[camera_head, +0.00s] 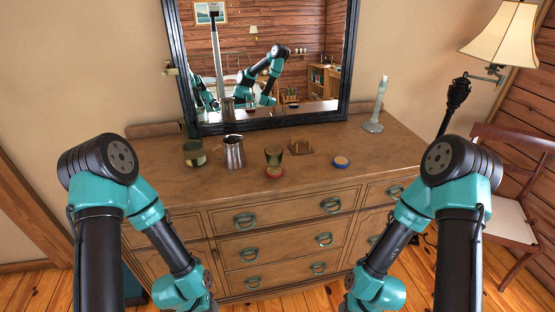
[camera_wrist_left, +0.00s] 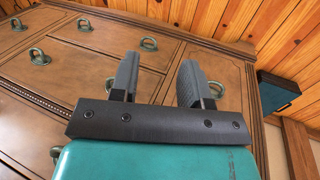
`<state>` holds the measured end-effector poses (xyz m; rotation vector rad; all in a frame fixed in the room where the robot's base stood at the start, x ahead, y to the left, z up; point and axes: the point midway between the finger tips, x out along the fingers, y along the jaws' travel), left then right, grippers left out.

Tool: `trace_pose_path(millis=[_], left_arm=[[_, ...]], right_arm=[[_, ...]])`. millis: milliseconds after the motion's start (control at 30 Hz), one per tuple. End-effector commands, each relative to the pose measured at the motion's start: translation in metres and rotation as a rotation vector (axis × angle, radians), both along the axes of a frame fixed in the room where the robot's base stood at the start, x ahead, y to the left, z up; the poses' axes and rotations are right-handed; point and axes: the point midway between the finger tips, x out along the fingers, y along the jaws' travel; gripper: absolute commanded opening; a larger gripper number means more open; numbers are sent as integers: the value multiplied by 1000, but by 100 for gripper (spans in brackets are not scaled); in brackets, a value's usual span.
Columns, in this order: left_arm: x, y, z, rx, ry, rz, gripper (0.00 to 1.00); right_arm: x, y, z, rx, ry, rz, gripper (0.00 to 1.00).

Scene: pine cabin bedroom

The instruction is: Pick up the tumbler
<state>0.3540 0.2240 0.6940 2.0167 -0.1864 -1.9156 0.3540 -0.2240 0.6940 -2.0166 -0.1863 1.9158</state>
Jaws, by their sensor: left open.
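A dark, smoky tumbler (camera_head: 273,156) stands upright on the wooden dresser (camera_head: 370,153), near the middle of its top. A red disc (camera_head: 274,172) lies right in front of it; I cannot tell whether they touch. In the left wrist view my left gripper (camera_wrist_left: 157,72) is open and empty, in front of the dresser's drawers and well away from the tumbler. The tumbler is not in that view. In the head view both forearms reach down in front of the dresser, and neither gripper shows.
A metal mug (camera_head: 233,153) and a green-and-tan jar (camera_head: 194,153) stand left of the tumbler. A small wooden rack (camera_head: 300,148) and a blue disc (camera_head: 341,162) are to its right. A pale candlestick (camera_head: 376,110) stands farther right. A black-framed mirror (camera_head: 265,124) stands behind.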

Motion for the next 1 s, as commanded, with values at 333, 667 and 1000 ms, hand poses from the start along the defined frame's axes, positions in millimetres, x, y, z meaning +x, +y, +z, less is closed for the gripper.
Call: trace_pose_path(millis=[333, 667, 1000], left_arm=[[0, 0, 0, 0, 0, 0, 43], [0, 0, 0, 0, 0, 0, 63], [0, 0, 0, 0, 0, 0, 87]], right_arm=[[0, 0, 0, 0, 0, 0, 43], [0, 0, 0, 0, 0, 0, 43], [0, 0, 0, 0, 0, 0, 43]])
